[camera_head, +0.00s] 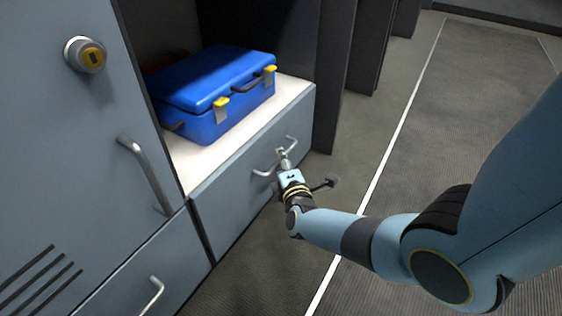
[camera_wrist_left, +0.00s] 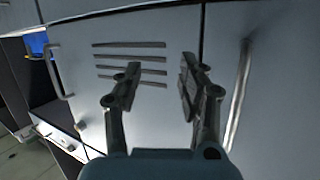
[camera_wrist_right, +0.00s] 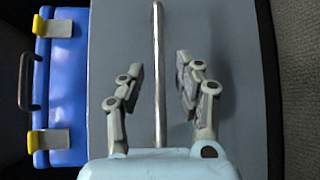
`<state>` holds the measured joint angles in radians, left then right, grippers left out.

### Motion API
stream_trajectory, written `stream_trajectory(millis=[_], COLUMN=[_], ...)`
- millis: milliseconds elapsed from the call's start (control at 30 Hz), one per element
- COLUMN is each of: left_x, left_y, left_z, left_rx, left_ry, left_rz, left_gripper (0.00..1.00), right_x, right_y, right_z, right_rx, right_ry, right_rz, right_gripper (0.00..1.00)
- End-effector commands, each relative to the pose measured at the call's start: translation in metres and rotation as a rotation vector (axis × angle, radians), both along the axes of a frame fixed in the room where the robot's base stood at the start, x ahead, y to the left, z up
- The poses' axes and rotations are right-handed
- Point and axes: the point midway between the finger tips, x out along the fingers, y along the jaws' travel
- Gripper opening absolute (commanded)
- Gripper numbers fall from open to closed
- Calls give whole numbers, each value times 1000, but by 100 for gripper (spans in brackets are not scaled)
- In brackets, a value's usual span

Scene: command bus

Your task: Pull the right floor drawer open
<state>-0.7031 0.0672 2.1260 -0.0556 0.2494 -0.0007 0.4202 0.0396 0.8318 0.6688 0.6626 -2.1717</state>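The right floor drawer (camera_head: 232,197) is a grey-blue front below a white shelf, and it looks closed. Its metal bar handle (camera_head: 292,142) is partly covered by my right gripper (camera_head: 281,156) in the head view. In the right wrist view the handle bar (camera_wrist_right: 160,40) runs between the two spread fingers of my right gripper (camera_wrist_right: 158,80), with a gap visible on each side. My left gripper (camera_wrist_left: 158,78) is open and empty in front of a grey panel with dark slots (camera_wrist_left: 130,62); it is outside the head view.
A blue case (camera_head: 215,85) with yellow latches sits on the white shelf (camera_head: 205,157) above the drawer. A locker door (camera_head: 75,140) with a handle and a round lock stands to the left. Another drawer handle (camera_head: 152,295) is at lower left. The aisle floor (camera_head: 455,100) is clear.

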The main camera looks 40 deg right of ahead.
Motion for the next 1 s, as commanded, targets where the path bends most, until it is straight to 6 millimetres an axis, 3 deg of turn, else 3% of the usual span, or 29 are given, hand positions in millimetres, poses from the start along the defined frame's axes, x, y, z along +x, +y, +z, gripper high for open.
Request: stream_trajectory(millis=[300,700,1000], left_x=[31,36,36], left_y=[-4,-5,-5], left_z=[43,52,52], left_rx=[0,1,1], left_ry=[-193,-229,-228], left_rz=[-20,-24,-24], left_gripper=[40,40,40], right_x=[13,15,15], right_y=[-6,-6,-6], right_z=[-2,-2,-2], right_rx=[0,0,0], right_ry=[-1,-1,-1], right_rz=[0,0,0], right_gripper=[34,34,0])
